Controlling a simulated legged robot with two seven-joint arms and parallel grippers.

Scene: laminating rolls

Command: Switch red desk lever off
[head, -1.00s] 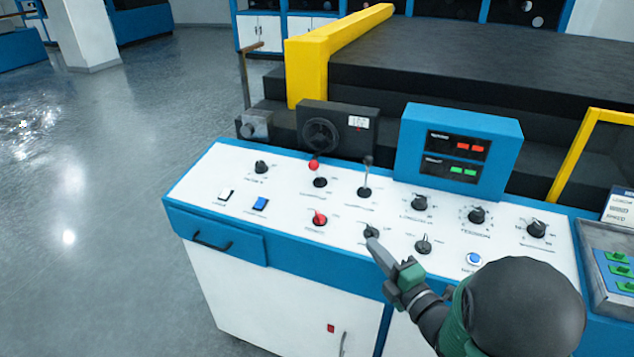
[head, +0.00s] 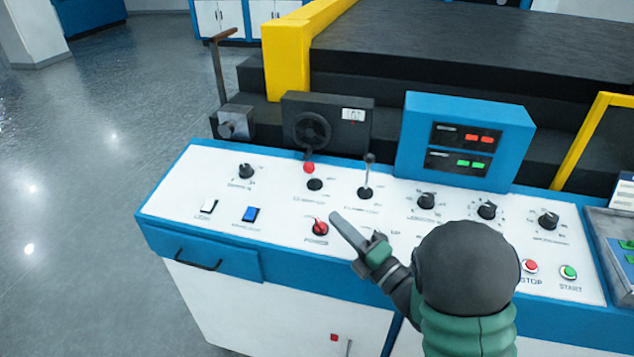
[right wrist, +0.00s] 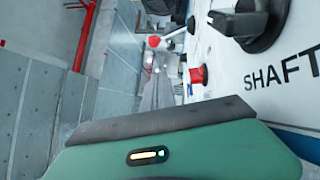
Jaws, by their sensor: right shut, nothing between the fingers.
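The red-balled lever (head: 309,168) stands on the white desk top, left of a black-knobbed lever. Its ball shows just above its black base (head: 314,184); I cannot tell its exact tilt. In the right wrist view, its red ball (right wrist: 153,41) is beyond the fingers. My right gripper (head: 338,220) is shut and empty, its tip pointing up-left over the desk, just right of the red POWER knob (head: 320,228) and below-right of the lever. It looks apart from the lever. The gripper's dark finger and green body fill the lower right wrist view. My left gripper is not in view.
The black-knobbed lever (head: 368,175) stands right of the red one. A black SHAFT knob (right wrist: 250,22) is close by in the right wrist view. A blue display box (head: 465,135) and a handwheel box (head: 327,125) stand behind. White and blue rocker switches lie left.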

